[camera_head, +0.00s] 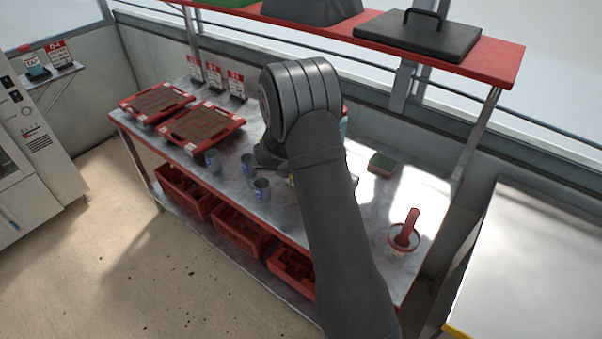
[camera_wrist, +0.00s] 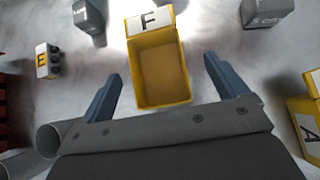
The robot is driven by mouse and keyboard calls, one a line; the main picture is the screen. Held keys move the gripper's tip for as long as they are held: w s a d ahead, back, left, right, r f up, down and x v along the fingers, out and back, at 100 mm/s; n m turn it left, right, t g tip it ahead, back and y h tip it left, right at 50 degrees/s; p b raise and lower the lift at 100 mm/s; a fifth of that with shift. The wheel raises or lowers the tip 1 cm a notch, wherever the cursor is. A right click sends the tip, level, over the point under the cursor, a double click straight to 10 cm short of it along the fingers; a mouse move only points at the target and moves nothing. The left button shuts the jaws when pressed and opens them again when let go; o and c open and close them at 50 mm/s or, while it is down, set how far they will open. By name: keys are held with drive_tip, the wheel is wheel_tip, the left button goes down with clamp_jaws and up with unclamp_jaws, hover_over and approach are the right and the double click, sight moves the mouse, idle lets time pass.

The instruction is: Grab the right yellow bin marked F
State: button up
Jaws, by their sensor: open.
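The yellow bin marked F (camera_wrist: 160,80) lies near the middle of the wrist view. It is open-topped and looks empty, with a white F label on its far end. My gripper (camera_wrist: 163,67) is open, with one blue-grey finger on each side of the bin. The left finger is nearer to the bin wall than the right one. I cannot tell the height of the fingertips against the rim. In the head view my arm hides most of the bin area; only a small patch of yellow shows beside it.
Grey cups (camera_head: 262,189) stand on the bench near my arm. Red trays (camera_head: 200,124) lie at the left.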

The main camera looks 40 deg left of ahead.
drive_tip(key=shift+a+x, duration=0.1)
drive_tip(key=shift+x, duration=1.2)
drive_tip(key=shift+a+x, duration=0.15)
drive_tip(key=shift+x, duration=1.1)
drive_tip(key=shift+s+f, duration=0.1)
drive_tip(key=shift+s, duration=0.05)
drive_tip(key=c, duration=1.1)
drive_tip(key=shift+c, duration=0.2)
